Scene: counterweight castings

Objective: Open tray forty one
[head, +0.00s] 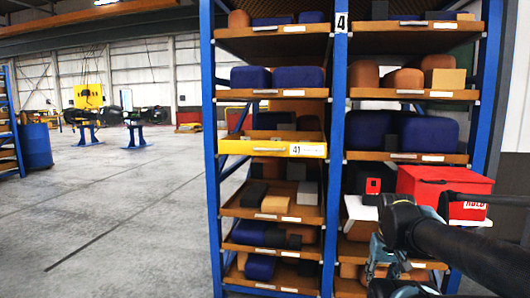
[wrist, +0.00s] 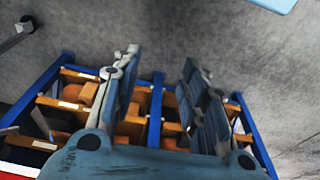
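Tray forty one (head: 240,149) is a yellow-fronted tray in the left bay of the blue rack, at about mid height. Its front has a handle and a white label reading 41.
The blue rack (head: 340,120) holds several orange trays of castings. A red lidded box (head: 440,184) and a small black-and-red device (head: 373,186) are near my arm at right. A blue drum (head: 37,147) stands far left. The floor (head: 120,220) left of the rack is clear.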

